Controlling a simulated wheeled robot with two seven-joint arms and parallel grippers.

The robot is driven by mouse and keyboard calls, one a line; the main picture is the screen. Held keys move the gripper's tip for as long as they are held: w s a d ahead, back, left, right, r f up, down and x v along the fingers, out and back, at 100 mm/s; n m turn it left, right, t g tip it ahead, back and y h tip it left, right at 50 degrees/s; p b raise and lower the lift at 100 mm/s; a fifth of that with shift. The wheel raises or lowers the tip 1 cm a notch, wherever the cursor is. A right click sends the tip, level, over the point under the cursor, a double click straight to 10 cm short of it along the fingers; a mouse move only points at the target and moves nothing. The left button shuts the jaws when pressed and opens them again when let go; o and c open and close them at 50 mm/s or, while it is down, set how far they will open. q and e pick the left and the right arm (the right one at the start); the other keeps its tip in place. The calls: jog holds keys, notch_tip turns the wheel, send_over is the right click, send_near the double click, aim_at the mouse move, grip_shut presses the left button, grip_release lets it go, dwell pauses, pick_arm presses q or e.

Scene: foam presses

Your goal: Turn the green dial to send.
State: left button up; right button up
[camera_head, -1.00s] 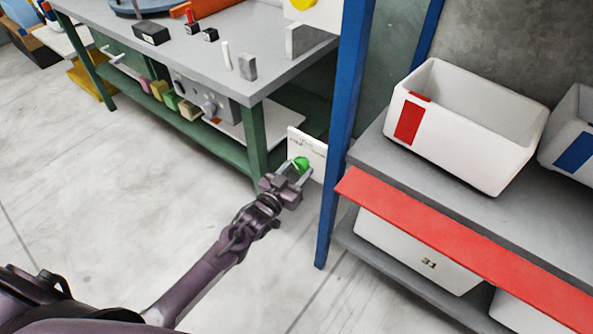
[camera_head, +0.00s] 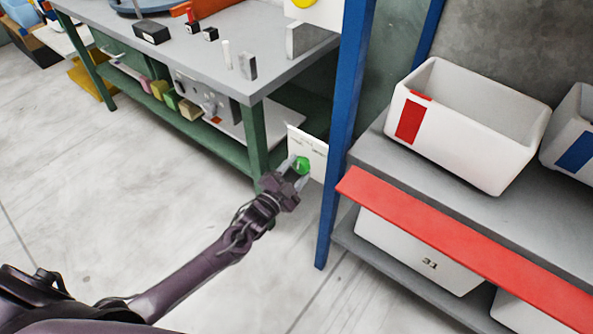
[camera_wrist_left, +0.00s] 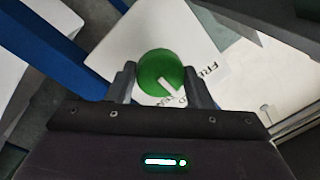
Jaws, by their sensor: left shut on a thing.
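The green dial (camera_head: 301,165) is round and sits on a white panel (camera_head: 316,150) between the workbench leg and the blue shelf post. My left gripper (camera_head: 297,172) is shut on the dial. In the left wrist view the dial (camera_wrist_left: 161,74) lies between the two fingers of the left gripper (camera_wrist_left: 162,84), and a white pointer mark on it slants toward the lower right. Printed letters show on the white panel (camera_wrist_left: 212,52) beside the dial, partly covered by the dial and a finger. My right gripper is not in view.
A blue post (camera_head: 344,130) stands just right of the panel. A red shelf edge (camera_head: 450,243) juts out at the right, with white bins (camera_head: 470,150) on the grey shelf. A grey workbench (camera_head: 270,75) with green legs is behind.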

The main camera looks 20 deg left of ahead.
pick_arm(q)
jog(key=m, duration=0.6)
jog(key=shift+a+h, duration=0.15)
jog(key=shift+h, duration=0.25)
jog(key=shift+m+h, duration=0.3)
jog(key=shift+m, duration=1.9)
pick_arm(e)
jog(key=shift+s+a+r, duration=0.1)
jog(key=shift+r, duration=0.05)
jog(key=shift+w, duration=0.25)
pick_arm(q)
jog(key=o, duration=1)
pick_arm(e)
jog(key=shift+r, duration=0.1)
pick_arm(q)
jog(key=v, duration=0.7)
jog(key=shift+s+a+r, duration=0.1)
jog(key=shift+s, duration=0.25)
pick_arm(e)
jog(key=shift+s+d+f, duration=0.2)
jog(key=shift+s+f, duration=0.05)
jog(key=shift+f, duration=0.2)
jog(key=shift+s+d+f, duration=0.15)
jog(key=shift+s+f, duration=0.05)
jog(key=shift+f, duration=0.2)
